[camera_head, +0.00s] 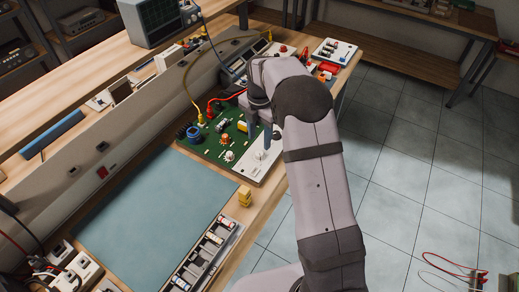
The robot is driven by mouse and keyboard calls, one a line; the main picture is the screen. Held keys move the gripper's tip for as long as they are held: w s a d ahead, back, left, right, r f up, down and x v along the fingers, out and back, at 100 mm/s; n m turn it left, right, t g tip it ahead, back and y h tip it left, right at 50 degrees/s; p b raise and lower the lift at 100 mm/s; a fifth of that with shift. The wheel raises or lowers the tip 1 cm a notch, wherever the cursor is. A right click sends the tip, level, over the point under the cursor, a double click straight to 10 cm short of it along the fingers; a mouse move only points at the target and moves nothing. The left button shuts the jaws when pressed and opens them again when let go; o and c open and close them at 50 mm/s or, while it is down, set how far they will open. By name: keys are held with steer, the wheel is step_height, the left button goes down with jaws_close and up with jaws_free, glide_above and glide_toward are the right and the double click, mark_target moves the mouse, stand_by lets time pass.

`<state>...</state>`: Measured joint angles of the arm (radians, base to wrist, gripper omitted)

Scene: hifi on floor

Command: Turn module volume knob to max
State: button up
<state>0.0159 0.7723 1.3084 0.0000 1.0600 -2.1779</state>
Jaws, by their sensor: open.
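The module (208,150) is a green circuit board with a pale panel (250,165) at its right end, lying on the wooden bench. Small knob-like parts, one orange-red (227,139) and one whitish (229,156), stand on the green part. I cannot tell which part is the volume knob; it may be hidden by my gripper. My gripper (260,141) points down over the pale panel, fingers apart. Whether the fingertips touch anything, or stand around a knob, is too small to tell. My arm covers the bench right of the module.
A blue-green mat (150,220) lies bare in front of the module. A small yellow block (244,196) and a tray of small parts (205,258) sit near the bench edge. Red and yellow cables and a meter (240,66) crowd the module's far side.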

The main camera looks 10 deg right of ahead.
mark_target(259, 153)
steer(key=shift+f+p, duration=1.05)
steer(key=shift+f, duration=2.35)
steer(key=c, duration=1)
